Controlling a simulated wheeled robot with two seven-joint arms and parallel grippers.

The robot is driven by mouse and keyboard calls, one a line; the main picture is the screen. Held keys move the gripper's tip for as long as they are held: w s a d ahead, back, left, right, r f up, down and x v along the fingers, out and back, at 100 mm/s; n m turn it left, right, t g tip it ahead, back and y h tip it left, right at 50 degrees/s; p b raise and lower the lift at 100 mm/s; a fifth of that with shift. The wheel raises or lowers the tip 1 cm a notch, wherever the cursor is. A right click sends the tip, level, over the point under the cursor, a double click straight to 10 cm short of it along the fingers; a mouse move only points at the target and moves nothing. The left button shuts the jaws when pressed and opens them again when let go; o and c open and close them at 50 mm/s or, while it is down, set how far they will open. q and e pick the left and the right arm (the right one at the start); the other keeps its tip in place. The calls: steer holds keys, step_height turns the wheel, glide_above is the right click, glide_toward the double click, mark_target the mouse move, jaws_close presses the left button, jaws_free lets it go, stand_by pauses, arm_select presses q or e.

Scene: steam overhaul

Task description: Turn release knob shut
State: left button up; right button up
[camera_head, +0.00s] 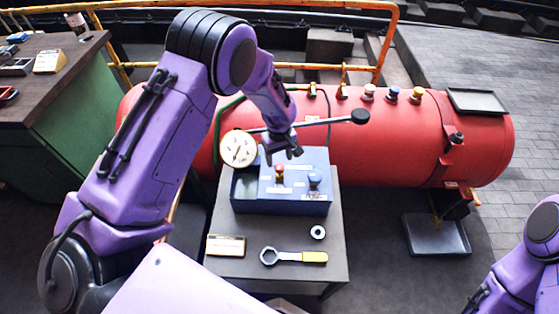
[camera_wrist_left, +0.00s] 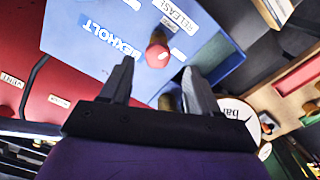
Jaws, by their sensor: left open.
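A blue box (camera_head: 243,192) stands on a small grey table. It carries a red knob (camera_head: 279,170) and a blue knob (camera_head: 314,180). In the left wrist view the red knob (camera_wrist_left: 157,52) lies just beyond the fingertips, roughly between them. A RELEASE label (camera_wrist_left: 177,14) shows on the box near it; I cannot tell surely which knob it names. My left gripper (camera_head: 284,153) is open and empty above the red knob, apart from it; its two fingers also show in the left wrist view (camera_wrist_left: 157,72). My right gripper is out of view.
A red tank (camera_head: 400,140) with several valves lies behind the box. A round gauge (camera_head: 238,149) and a long black-ended lever (camera_head: 359,117) are close to my left gripper. A yellow-handled wrench (camera_head: 293,256), a ring (camera_head: 317,232) and a card (camera_head: 226,245) lie on the table's front.

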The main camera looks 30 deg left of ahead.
mark_target(280, 166)
arm_select(q)
steer(key=f, duration=0.3)
steer(key=shift+w+d+f, duration=0.1)
steer(key=shift+w+f, duration=0.05)
steer(key=shift+w, duration=0.05)
steer(key=shift+f, duration=0.5)
steer(key=shift+s, duration=0.1)
steer(key=c, duration=1)
steer(key=shift+c, duration=0.2)
